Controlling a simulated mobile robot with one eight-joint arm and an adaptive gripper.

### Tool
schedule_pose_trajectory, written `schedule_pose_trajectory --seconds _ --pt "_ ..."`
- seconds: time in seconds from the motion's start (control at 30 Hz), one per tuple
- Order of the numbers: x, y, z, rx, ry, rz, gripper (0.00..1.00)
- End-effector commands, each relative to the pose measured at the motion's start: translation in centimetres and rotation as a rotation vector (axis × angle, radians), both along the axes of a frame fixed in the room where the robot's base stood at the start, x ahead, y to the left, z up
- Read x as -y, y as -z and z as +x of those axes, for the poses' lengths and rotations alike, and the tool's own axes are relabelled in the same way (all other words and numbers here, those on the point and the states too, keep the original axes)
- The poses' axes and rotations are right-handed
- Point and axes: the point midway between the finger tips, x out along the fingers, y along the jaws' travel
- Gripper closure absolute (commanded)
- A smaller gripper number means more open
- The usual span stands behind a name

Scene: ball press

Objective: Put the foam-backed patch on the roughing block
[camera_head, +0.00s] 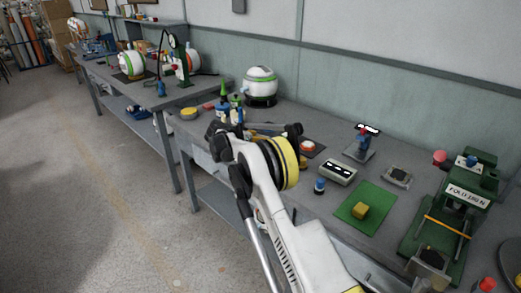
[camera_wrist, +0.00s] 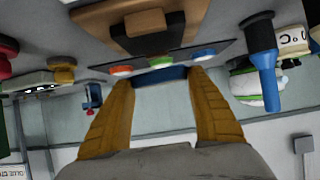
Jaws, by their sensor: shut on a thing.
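In the wrist view my gripper (camera_wrist: 160,78) points at the bench with its two tan fingers around a flat blue piece (camera_wrist: 160,76). This piece looks like the foam-backed patch; only its edge shows. Past that is a block of tan and brown on a dark base (camera_wrist: 146,22), which may be the roughing block; I cannot tell for sure. In the head view my gripper is mostly hidden behind my own arm.
In the head view a green mat with a yellow block (camera_head: 360,210), a grey display box (camera_head: 338,172) and a green press (camera_head: 462,205) stand to the right. A white-and-green round machine (camera_head: 260,85) and bottles (camera_head: 228,105) are at the back left.

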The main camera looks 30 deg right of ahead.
Motion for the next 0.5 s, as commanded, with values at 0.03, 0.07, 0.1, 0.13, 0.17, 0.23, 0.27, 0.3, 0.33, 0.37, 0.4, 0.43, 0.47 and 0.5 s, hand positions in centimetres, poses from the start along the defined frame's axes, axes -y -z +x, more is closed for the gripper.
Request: schedule_pose_trajectory --seconds 0.03,0.07,0.1,0.13,0.17,0.23,0.27,0.3,0.33,0.37,0.4,0.43,0.47,0.5 --pt "0.0 0.6 0.0 0.000 0.000 0.000 0.54" --pt "0.0 1.1 0.0 0.000 0.000 0.000 0.54" --pt "0.0 1.8 0.0 0.000 0.000 0.000 0.54" --pt "0.0 2.3 0.0 0.000 0.000 0.000 0.54" --pt "0.0 2.9 0.0 0.000 0.000 0.000 0.54" --pt "0.0 3.8 0.0 0.000 0.000 0.000 0.54" --pt "0.0 4.0 0.0 0.000 0.000 0.000 0.54" --pt "0.0 4.0 0.0 0.000 0.000 0.000 0.54" --pt "0.0 4.0 0.0 0.000 0.000 0.000 0.54" --pt "0.0 3.9 0.0 0.000 0.000 0.000 0.54" --pt "0.0 3.8 0.0 0.000 0.000 0.000 0.54" --pt "0.0 3.8 0.0 0.000 0.000 0.000 0.54" --pt "0.0 3.8 0.0 0.000 0.000 0.000 0.54" --pt "0.0 3.8 0.0 0.000 0.000 0.000 0.54"
